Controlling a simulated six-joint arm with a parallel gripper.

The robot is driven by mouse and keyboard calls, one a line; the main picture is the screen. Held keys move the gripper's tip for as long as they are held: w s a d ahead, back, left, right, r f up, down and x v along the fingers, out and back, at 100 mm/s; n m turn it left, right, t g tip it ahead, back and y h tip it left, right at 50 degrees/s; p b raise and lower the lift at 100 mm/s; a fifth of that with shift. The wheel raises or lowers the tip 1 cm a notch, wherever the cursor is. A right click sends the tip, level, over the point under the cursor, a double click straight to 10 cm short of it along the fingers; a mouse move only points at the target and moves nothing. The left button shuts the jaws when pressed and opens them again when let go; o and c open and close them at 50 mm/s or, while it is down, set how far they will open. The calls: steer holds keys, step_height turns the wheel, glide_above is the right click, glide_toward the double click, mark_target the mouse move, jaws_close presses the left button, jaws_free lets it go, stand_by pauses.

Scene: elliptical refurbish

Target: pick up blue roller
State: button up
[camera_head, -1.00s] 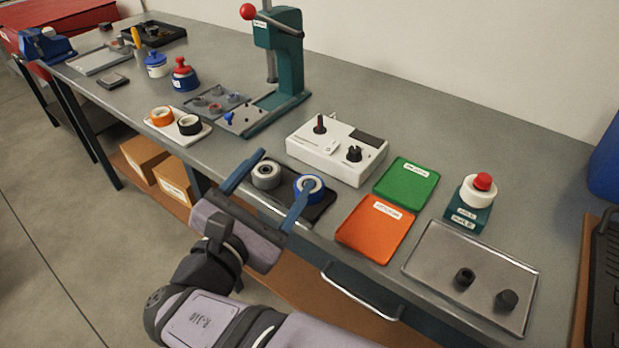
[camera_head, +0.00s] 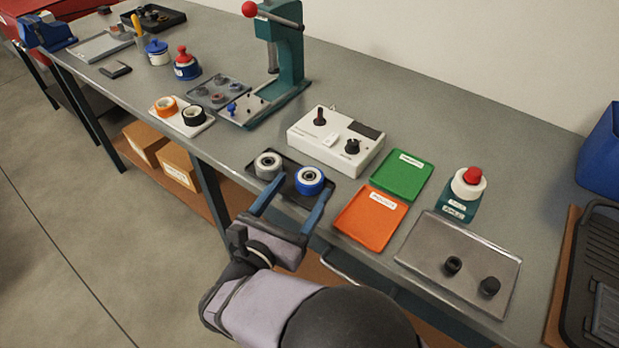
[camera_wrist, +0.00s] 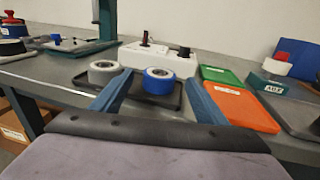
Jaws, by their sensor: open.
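The blue roller (camera_head: 309,181) stands on a dark tray (camera_head: 288,160) near the front edge of the bench, beside a grey roller (camera_head: 268,165). My gripper (camera_head: 296,202) is open, its two blue fingers pointing toward the tray from the front. In the wrist view the blue roller (camera_wrist: 159,80) lies ahead, between the lines of the two fingers, and the grey roller (camera_wrist: 103,72) is further left, beyond the left finger's tip. Nothing is between the fingers, and neither roller appears to be touched.
A white control box (camera_head: 335,141) stands behind the tray. Green (camera_head: 402,175) and orange (camera_head: 370,219) trays lie to the right, close to the right finger. A metal tray (camera_head: 480,275) with two black knobs and a red-topped button (camera_head: 467,185) are further right.

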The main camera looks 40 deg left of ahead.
mark_target(305, 182)
steer(key=shift+p+x, duration=0.5)
steer(key=shift+x, duration=2.1)
steer(key=shift+r, duration=0.2)
steer(key=c, duration=1.2)
